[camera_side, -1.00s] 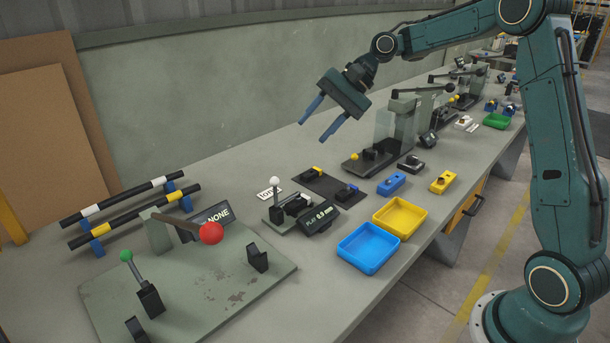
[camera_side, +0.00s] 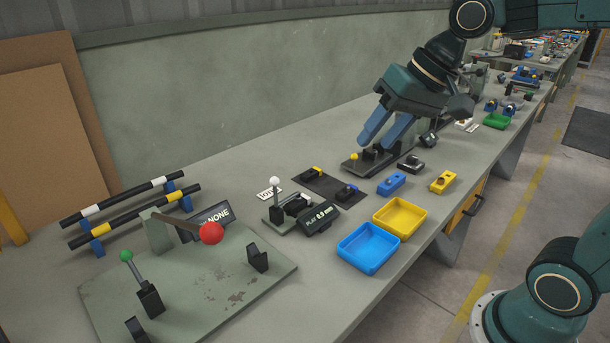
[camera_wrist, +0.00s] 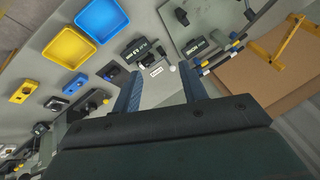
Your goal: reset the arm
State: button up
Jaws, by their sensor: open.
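My gripper (camera_side: 380,133) is open and empty above the bench in the side view, its two blue fingers pointing down and left. It hangs in front of the small press station with a yellow knob (camera_side: 354,156) and hides part of it. In the wrist view my gripper's fingers (camera_wrist: 162,95) are apart, with bare bench and a small white label (camera_wrist: 156,71) showing between them. My gripper appears to touch nothing.
A blue tray (camera_side: 368,248) and a yellow tray (camera_side: 400,217) stand near the bench's front edge. A fixture plate with a red-ball lever (camera_side: 211,233) and a green-knobbed lever (camera_side: 126,256) is at left. Striped bars (camera_side: 130,217) lie behind it. A white-knobbed device (camera_side: 275,181) stands mid-bench.

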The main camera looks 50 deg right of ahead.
jog(key=s+d+f+n+h, duration=0.1)
jog(key=s+f, duration=0.1)
jog(key=s, duration=0.4)
jog(key=s+d+f+n+h, duration=0.1)
jog(key=s+d+n, duration=0.1)
jog(key=s, duration=0.5)
jog(key=shift+f+t, duration=0.3)
jog(key=shift+f, duration=0.1)
